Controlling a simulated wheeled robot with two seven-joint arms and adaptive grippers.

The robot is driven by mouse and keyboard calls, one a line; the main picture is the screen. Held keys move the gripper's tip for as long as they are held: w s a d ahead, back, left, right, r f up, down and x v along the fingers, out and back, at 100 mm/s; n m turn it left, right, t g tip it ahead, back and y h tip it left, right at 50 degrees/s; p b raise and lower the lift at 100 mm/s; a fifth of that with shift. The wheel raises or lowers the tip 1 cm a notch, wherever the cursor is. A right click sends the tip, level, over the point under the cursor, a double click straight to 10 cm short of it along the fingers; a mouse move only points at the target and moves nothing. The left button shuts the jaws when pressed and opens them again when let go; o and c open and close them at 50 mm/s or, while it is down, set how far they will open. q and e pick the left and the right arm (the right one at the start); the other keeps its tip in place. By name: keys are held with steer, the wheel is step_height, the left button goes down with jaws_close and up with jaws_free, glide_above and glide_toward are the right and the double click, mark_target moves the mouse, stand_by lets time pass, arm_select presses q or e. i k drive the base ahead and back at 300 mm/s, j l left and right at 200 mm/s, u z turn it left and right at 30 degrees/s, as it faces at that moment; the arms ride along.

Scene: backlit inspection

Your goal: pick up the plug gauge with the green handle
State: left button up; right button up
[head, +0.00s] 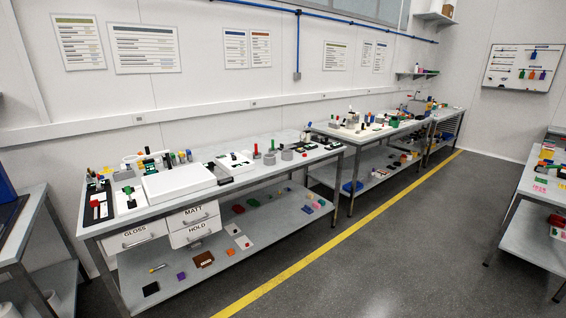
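A small upright item with a green handle (272,146) stands on the right half of the nearest workbench (240,198), by small grey blocks. It looks like a plug gauge, but it is too small to be sure. A similar item with a red handle (256,149) stands just left of it. Another green piece (129,194) is at the bench's left end; its shape is unclear. Neither of my grippers is in view.
A white panel (180,184) lies on the bench's left half, above drawers marked GLOSS (136,233), MATT and HOLD. The lower shelf holds small loose parts. More cluttered benches stand beyond and at right. The grey floor (400,240) with its yellow line is clear.

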mark_target(272, 150)
steer(key=i, duration=1)
steer(key=i+l+u, duration=0.1)
steer(key=i, duration=0.95)
steer(key=i+l+u, duration=0.1)
steer(key=i+u, duration=0.15)
steer(key=i, duration=0.25)
steer(key=i+l+u, duration=0.2)
steer(key=i, duration=0.35)
